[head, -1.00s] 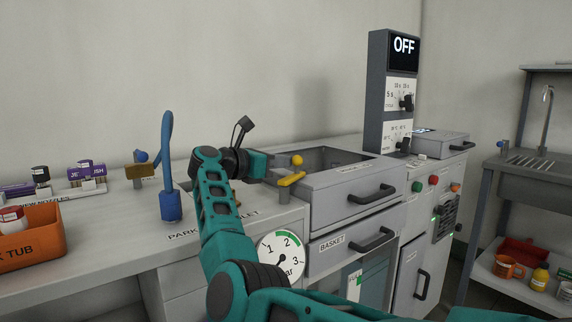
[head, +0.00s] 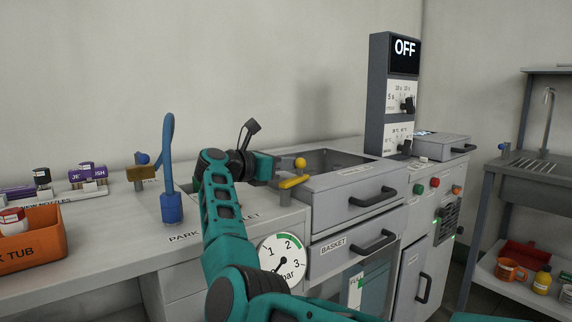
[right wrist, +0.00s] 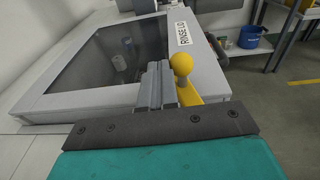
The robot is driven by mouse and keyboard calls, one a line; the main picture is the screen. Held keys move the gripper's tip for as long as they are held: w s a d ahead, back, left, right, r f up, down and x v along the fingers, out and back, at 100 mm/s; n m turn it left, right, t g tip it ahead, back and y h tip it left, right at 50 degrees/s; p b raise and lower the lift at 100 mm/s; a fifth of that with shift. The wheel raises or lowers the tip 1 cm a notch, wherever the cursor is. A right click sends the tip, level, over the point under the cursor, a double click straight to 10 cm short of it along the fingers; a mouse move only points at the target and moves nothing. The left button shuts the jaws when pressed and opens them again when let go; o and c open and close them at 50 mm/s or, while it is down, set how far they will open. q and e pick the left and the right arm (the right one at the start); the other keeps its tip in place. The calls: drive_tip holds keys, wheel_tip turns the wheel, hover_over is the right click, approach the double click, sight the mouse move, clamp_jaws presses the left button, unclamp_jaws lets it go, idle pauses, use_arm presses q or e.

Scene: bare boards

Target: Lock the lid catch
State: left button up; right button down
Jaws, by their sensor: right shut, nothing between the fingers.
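The lid catch is a yellow ball knob (head: 300,162) with a yellow bar (head: 293,182) below it, at the front left corner of the rinse lid (head: 352,170). My right gripper (head: 281,162) is shut and empty, just left of the knob in the head view. In the right wrist view the shut fingers (right wrist: 157,84) lie close beside the ball knob (right wrist: 182,63), with the yellow bar (right wrist: 189,94) partly hidden behind them. I cannot tell whether they touch. The lid (right wrist: 90,108) lies flat with its dark window. My left gripper is not in view.
A control post (head: 391,95) reading OFF stands behind the lid. Drawer handles (head: 372,197) stick out at the front. A blue hooked tool (head: 170,205) stands left of my right arm, and an orange tub (head: 32,245) sits at far left. A sink (head: 530,175) is at right.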

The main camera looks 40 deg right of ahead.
drive_tip(key=shift+a, duration=0.15)
idle(0.7)
use_arm(q)
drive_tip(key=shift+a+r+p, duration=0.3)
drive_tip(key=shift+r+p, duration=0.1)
drive_tip(key=shift+p, duration=0.45)
use_arm(e)
drive_tip(key=a+r, duration=0.1)
drive_tip(key=a, duration=1.1)
drive_tip(key=shift+w+a+r, duration=0.3)
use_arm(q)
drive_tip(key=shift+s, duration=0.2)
use_arm(e)
drive_tip(key=shift+s, duration=0.1)
